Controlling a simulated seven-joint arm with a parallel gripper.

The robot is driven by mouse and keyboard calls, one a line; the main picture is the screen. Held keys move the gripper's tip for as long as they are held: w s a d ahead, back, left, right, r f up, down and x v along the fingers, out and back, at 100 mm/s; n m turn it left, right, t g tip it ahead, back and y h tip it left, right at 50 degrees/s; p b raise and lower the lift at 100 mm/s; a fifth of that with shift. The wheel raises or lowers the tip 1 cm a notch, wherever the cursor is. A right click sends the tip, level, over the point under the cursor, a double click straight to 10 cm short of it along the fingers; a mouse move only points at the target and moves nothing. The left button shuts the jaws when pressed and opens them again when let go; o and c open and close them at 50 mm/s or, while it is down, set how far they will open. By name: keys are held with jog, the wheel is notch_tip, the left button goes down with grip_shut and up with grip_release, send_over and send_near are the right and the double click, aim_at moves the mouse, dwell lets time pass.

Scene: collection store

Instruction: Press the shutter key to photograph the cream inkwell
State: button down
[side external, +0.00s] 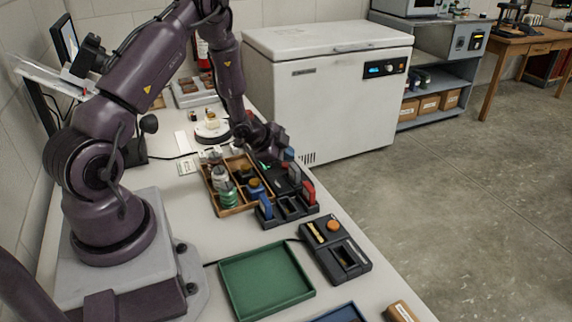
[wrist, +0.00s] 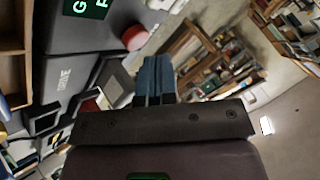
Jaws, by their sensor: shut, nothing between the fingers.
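My gripper (side external: 280,140) is at the far end of the bench, over dark devices beside the wooden tray. In the wrist view my gripper (wrist: 154,65) is shut and empty. A round red key (wrist: 135,38) stands on a dark grey unit (wrist: 95,28) with a lit green display (wrist: 88,8), just up and left of the fingertips. It looks like the shutter key, but no label is legible. The fingers appear apart from it. A small cream object (side external: 210,115), possibly the inkwell, is on a round white stand (side external: 212,133); it is too small to be sure.
A divided wooden tray (side external: 232,208) holds jars and bottles. Dark holders with blue and red blocks (side external: 308,191) stand beside it. A green tray (side external: 265,282) and a black device with an orange knob (side external: 333,226) are nearer. A white chest freezer (side external: 320,95) stands beyond the bench.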

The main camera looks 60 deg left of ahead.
aim_at(286, 165)
jog(key=shift+r, duration=0.15)
jog(key=shift+r, duration=2.5)
